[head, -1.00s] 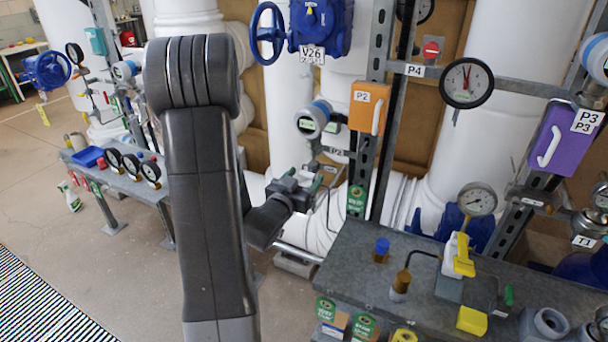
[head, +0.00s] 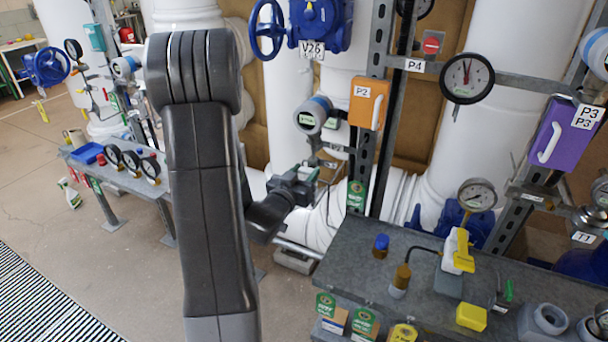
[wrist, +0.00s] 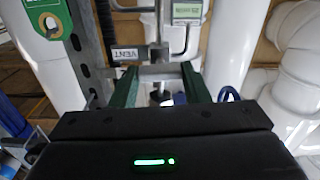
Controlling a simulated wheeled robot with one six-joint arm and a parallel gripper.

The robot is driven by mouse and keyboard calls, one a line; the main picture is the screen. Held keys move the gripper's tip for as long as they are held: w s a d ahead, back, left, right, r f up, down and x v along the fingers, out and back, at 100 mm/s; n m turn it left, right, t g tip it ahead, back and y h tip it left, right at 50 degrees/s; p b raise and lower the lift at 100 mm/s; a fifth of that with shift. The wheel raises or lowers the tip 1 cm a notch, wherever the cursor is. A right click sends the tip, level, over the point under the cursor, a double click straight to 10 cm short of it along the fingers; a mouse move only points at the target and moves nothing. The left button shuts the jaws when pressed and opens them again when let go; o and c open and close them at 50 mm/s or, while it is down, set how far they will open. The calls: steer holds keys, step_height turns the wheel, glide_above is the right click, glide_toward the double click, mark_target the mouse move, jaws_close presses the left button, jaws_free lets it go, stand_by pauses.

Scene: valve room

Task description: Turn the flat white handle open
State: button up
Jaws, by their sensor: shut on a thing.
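My gripper (head: 312,182) is beside the pipework below the orange box, at the centre of the head view. In the wrist view its two green fingers (wrist: 160,80) stand on either side of a small pale piece (wrist: 160,98), close to the dark gripper housing. This piece looks like the flat white handle, but its shape and most of its length are hidden. A grey stem and crossbar with a tag reading VENT (wrist: 125,55) rise just beyond the fingers. The gripper is shut on the pale piece. The handle cannot be made out in the head view.
The orange box P2 (head: 368,104) and a steel upright (head: 389,130) stand right of my gripper. A grey bench (head: 345,262) with bottles is at lower right. Blue valve V26 (head: 320,25) is above, with thick white pipes behind.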

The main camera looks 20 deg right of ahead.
steer(key=n+b, duration=0.1)
steer(key=n, duration=0.2)
steer(key=shift+n, duration=0.4)
steer(key=n, duration=0.4)
steer(key=shift+w+n, duration=0.1)
steer(key=shift+n, duration=0.2)
steer(key=n, duration=0.4)
steer(key=shift+a+n, duration=0.1)
steer(key=shift+n, duration=0.2)
steer(key=shift+f+n+p, duration=0.15)
steer(key=shift+n+p, duration=0.55)
steer(key=shift+n, duration=1.3)
steer(key=o, duration=1)
